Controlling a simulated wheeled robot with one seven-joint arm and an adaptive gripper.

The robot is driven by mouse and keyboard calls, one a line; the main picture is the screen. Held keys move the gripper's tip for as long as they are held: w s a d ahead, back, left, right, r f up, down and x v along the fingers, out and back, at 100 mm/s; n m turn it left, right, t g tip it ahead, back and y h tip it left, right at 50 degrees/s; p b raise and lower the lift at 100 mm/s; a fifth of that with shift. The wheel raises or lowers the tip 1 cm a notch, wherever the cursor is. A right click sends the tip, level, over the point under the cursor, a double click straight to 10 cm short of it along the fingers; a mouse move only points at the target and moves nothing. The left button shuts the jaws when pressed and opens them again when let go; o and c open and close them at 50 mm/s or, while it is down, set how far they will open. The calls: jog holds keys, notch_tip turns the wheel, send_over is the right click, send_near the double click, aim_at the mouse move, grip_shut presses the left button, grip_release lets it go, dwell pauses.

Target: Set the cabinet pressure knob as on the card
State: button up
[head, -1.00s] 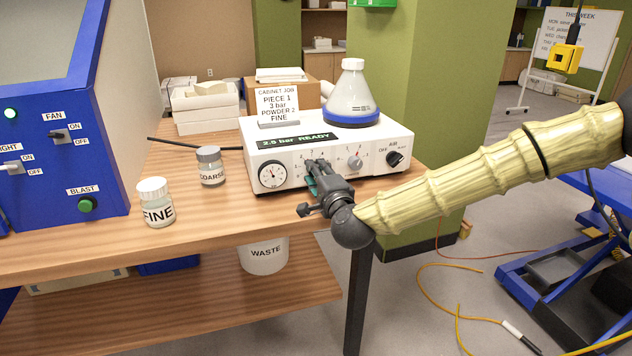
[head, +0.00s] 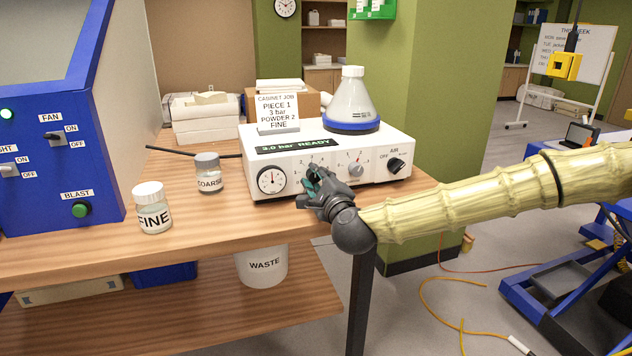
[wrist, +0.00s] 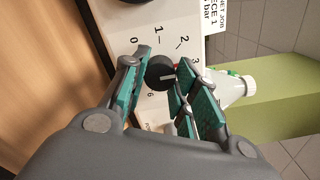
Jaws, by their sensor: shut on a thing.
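The white control unit (head: 225,178) stands on the wooden bench. Its display (head: 297,145) reads 3.0 bar READY. The card (head: 277,109) on top reads Piece 1, 3 bar, Powder 2, Fine. The black pressure knob (wrist: 159,72) shows in the wrist view between my fingers, with a scale around it; 0, 1, 2, 3 and 6 are readable. In the head view my gripper (head: 314,180) covers the knob at the unit's front. My gripper (wrist: 158,92) is shut on the knob. The gauge (head: 271,180) is at the unit's left.
A second knob (head: 355,169) and the AIR switch (head: 395,165) sit right of my gripper. A flask (head: 352,97) stands on the unit. The FINE jar (head: 153,211) and COARSE jar (head: 208,177) stand to the left. A WASTE bin (head: 262,266) is below.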

jog(key=shift+f, duration=0.1)
jog(key=o, duration=1)
jog(key=shift+o, duration=0.2)
jog(key=v, duration=1.2)
